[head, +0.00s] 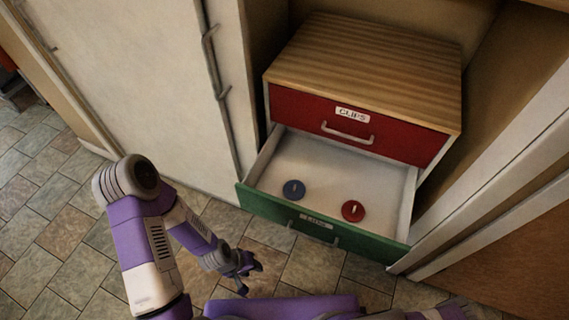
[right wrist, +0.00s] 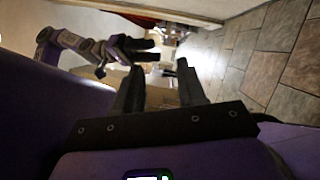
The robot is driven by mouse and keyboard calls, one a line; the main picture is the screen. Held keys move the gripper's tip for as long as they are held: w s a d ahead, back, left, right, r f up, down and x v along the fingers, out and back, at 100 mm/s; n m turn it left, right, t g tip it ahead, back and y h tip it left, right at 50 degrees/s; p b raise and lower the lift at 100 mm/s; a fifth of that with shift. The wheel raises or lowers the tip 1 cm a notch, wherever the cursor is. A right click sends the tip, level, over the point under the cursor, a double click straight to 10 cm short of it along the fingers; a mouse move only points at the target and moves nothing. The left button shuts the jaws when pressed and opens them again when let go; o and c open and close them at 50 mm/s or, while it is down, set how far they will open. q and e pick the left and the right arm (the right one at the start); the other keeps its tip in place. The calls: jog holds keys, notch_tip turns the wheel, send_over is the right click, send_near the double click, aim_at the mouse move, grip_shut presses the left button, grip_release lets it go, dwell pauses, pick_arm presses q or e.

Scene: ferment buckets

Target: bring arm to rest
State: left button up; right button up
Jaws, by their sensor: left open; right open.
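My left arm (head: 150,235) comes in from the left in the head view, bent at the elbow. Its gripper (head: 246,276) is open and empty, low over the floor in front of the green drawer (head: 345,240). The left arm's gripper also shows in the right wrist view (right wrist: 140,50). My right gripper (right wrist: 160,88) is open in the right wrist view, with nothing between its two dark fingers. In the head view the right arm shows only at the bottom edge, and I cannot make out its fingers there.
The green drawer, labelled LIDS, is pulled open and holds a blue lid (head: 294,189) and a red lid (head: 353,210). The red drawer (head: 385,138), labelled CLIPS, is shut above it. A white cabinet door (head: 140,80) stands left. Tiled floor (head: 50,240) is clear at left.

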notch_tip(320, 180, up, 2)
jog(key=s+a+n+g+y, duration=0.3)
jog(key=n+g, duration=1.1)
jog(key=n, duration=0.1)
jog(key=w+r+n+h, duration=0.2)
jog(key=w+n+h, duration=0.4)
jog(key=n, duration=0.6)
jog(key=w+d+r+n+h, duration=0.1)
jog(key=w+r+n+h, duration=0.1)
jog(key=w+n+h, duration=0.4)
jog(key=w+n+p, duration=0.1)
jog(key=w+n, duration=0.1)
jog(key=n, duration=0.3)
jog(key=shift+d+r+n+t, duration=0.2)
jog(key=shift+r+n+t, duration=0.1)
jog(key=shift+n, duration=0.1)
jog(key=shift+a+f, duration=0.1)
